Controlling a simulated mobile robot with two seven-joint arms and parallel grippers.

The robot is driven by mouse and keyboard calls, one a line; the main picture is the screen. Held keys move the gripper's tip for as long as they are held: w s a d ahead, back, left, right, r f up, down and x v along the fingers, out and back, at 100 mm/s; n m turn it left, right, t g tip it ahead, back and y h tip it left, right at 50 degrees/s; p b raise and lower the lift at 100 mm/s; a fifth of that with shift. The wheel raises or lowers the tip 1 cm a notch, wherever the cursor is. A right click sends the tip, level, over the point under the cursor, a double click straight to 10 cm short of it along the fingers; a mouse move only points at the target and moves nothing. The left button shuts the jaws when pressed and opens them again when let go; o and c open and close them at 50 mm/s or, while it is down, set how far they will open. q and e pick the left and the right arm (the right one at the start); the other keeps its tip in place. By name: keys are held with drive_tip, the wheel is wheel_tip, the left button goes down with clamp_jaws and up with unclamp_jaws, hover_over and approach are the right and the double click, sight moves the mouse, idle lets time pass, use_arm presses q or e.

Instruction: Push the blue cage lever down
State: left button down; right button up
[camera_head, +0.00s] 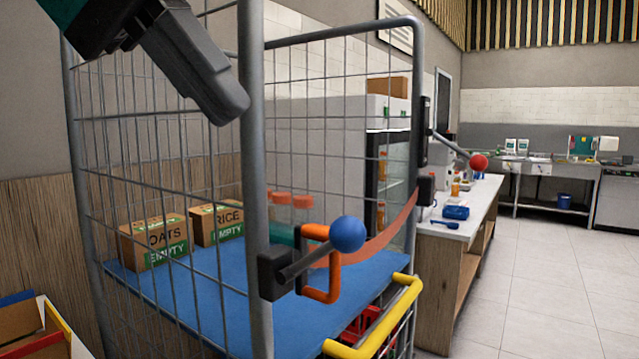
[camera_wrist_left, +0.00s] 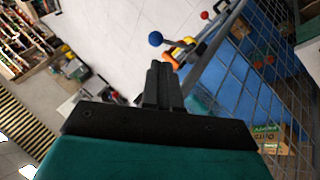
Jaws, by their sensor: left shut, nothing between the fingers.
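The blue cage lever has a blue ball knob (camera_head: 347,233) on a dark shaft, mounted on the near post of the wire cage (camera_head: 257,150). The shaft slants up to the right from its black mount. My left gripper (camera_head: 233,108) comes in from the upper left. It is shut and empty, above and left of the blue knob, with a clear gap. In the left wrist view the blue knob (camera_wrist_left: 156,38) shows just beyond the shut fingertips (camera_wrist_left: 158,66), not visibly touching. My right gripper is not in view.
A red-knobbed lever (camera_head: 478,162) sits on the cage's far post. An orange latch handle (camera_head: 320,265) and an orange strap (camera_head: 390,232) are beside the blue lever. A yellow bar (camera_head: 380,318) is below. Boxes (camera_head: 155,240) stand on the blue shelf. Floor at right is open.

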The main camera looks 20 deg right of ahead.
use_arm(q)
drive_tip(key=shift+w+a+r+m+t+y, duration=0.1)
drive_tip(key=shift+a+r+m+t+y, duration=0.15)
drive_tip(key=shift+a+r+t+y, duration=0.25)
drive_tip(key=shift+w+a+r+m+t+y, duration=0.15)
drive_tip(key=shift+r+m+t+y, duration=0.2)
drive_tip(key=shift+r, duration=0.35)
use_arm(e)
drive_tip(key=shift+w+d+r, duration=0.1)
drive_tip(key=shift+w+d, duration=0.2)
use_arm(q)
drive_tip(key=shift+s, duration=0.1)
drive_tip(key=b, duration=0.1)
approach(320, 252)
drive_tip(key=w+f, duration=0.1)
drive_tip(key=d+f, duration=0.2)
drive_tip(key=d, duration=0.1)
drive_tip(key=shift+s+d+f, duration=0.1)
drive_tip(key=shift+s+f, duration=0.05)
drive_tip(key=shift+s, duration=0.25)
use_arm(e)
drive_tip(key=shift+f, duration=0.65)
